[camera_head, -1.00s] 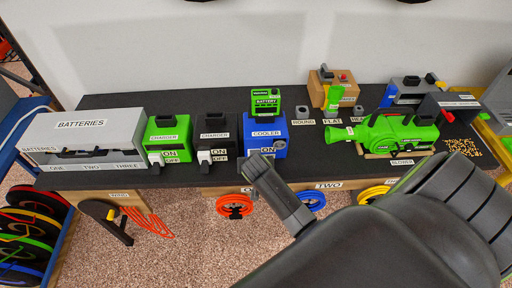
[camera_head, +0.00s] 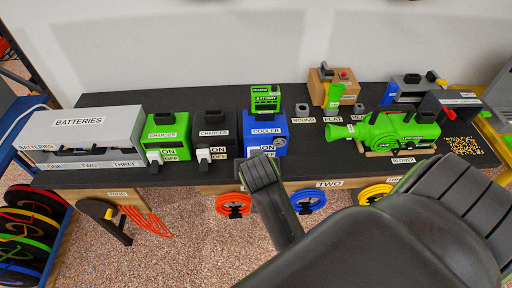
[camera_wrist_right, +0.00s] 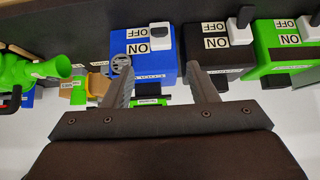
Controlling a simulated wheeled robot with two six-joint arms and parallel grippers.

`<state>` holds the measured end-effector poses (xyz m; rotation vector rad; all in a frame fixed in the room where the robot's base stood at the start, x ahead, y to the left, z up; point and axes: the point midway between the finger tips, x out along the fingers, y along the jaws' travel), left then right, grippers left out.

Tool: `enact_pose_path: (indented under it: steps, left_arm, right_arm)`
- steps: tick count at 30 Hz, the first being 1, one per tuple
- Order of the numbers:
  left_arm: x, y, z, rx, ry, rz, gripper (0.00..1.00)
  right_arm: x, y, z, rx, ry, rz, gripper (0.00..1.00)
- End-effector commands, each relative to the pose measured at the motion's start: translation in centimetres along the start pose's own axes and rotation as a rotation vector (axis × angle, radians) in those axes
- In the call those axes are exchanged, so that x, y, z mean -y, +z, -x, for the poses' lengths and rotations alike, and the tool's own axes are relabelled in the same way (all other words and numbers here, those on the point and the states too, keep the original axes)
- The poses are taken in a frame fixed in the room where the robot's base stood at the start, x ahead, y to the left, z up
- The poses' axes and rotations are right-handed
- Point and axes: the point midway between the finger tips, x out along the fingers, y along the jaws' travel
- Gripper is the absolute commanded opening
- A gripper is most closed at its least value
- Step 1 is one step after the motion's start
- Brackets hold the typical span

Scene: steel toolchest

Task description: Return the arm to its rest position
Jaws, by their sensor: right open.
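My right arm enters the head view from the lower right. Its black gripper (camera_head: 262,172) is over the bench's front edge, in front of the blue cooler (camera_head: 265,134). In the right wrist view the two fingers of the right gripper (camera_wrist_right: 157,76) stand apart with nothing held between them. That view shows the cooler (camera_wrist_right: 142,55), the black charger (camera_wrist_right: 215,52) and the green charger (camera_wrist_right: 275,55) upside down beyond the fingers. The gap to them is hard to judge. My left gripper is not in view.
The dark bench (camera_head: 110,178) holds a grey batteries box (camera_head: 125,125), a green charger (camera_head: 170,134), a black charger (camera_head: 214,130), a green battery (camera_head: 265,99) on the cooler and a green blower (camera_head: 395,134). Coloured reels (camera_head: 308,199) hang below the front edge.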

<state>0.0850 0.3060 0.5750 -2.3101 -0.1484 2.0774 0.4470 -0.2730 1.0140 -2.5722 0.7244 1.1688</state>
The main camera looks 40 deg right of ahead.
Motion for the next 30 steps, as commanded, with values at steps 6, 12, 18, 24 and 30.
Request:
enact_pose_path:
  steps: [6,12,18,24,30]
  left_arm:
    - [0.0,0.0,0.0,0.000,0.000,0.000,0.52]
    - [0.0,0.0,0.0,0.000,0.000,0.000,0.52]
    - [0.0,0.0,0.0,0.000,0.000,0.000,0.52]
    - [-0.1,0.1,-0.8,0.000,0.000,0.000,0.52]
    - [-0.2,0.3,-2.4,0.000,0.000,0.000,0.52]
  right_arm:
    - [-0.1,0.0,0.4,0.001,0.002,0.000,0.53]
    - [-0.1,0.0,0.3,0.000,0.001,0.000,0.53]
    - [0.0,0.0,0.3,0.000,0.001,0.000,0.53]
    - [0.4,2.7,-3.0,0.035,-0.007,0.071,0.53]
    - [0.5,11.2,-11.0,0.132,-0.050,0.237,0.53]
